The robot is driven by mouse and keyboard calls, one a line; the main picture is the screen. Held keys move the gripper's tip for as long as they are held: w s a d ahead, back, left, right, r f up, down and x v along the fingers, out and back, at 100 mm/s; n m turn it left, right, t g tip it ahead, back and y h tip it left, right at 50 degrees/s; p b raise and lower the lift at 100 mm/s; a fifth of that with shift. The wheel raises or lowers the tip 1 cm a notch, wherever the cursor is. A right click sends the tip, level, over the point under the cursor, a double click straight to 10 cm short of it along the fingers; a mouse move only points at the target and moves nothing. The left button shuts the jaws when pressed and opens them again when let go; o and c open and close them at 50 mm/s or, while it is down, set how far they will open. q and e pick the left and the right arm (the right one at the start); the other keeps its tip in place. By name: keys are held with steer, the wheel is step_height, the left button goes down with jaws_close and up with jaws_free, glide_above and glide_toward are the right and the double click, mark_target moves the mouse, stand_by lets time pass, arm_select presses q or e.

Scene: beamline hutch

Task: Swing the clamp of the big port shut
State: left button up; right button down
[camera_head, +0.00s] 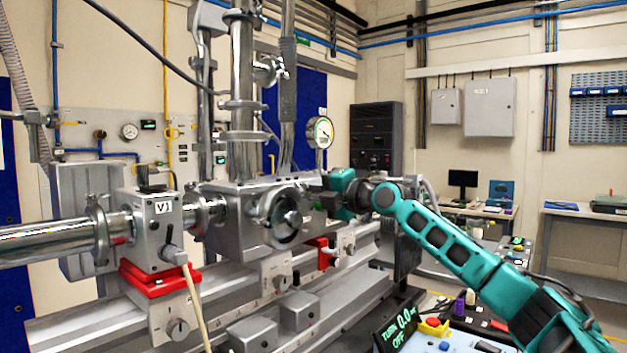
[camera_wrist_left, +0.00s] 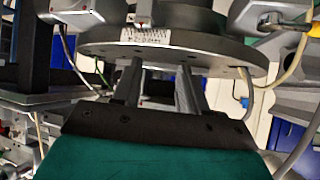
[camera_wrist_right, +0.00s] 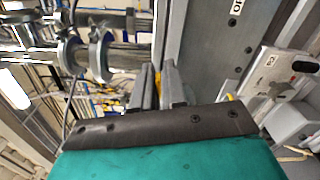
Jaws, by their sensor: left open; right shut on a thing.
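The big port (camera_head: 284,215) is the round metal flange on the front of the chamber block (camera_head: 240,205) in the head view. My right gripper (camera_head: 322,200) is at the right side of this port, its arm coming in from the right. In the right wrist view its fingers (camera_wrist_right: 159,82) are close together on a small part, seemingly the port's clamp; its shape is mostly hidden. My left gripper (camera_wrist_left: 157,82) shows only in the left wrist view. It is open and empty, its fingers apart below a round grey plate (camera_wrist_left: 170,50) with a label.
A valve block (camera_head: 160,225) marked V1 stands on a red base (camera_head: 150,278) at left. A vertical pipe (camera_head: 242,100) and a gauge (camera_head: 320,132) rise above the chamber. A control panel (camera_head: 400,325) reading "TURN 0.0 OFF" is at the bottom right.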

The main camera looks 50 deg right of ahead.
arm_select(q)
steer(key=w+d+b, duration=0.1)
steer(key=d+f+b, duration=0.1)
steer(key=b, duration=0.1)
steer(key=shift+w+h, duration=0.3)
steer(key=shift+w, duration=0.05)
arm_select(e)
steer(key=f+m, duration=0.2)
steer(key=f, duration=0.1)
steer(key=f+m, duration=0.1)
steer(key=shift+w+d+f, duration=0.1)
steer(key=shift+d+f, duration=0.05)
steer(key=shift+d, duration=0.1)
arm_select(q)
steer(key=shift+r, duration=0.1)
arm_select(e)
steer(key=shift+f, duration=0.2)
steer(key=c, duration=1.6)
jaws_free()
steer(key=shift+c, duration=0.2)
steer(key=o, duration=0.3)
arm_select(q)
steer(key=shift+a, duration=0.15)
arm_select(e)
steer(key=shift+o, duration=0.4)
steer(key=shift+r, duration=0.15)
arm_select(q)
steer(key=shift+s+f, duration=0.1)
steer(key=shift+f, duration=0.15)
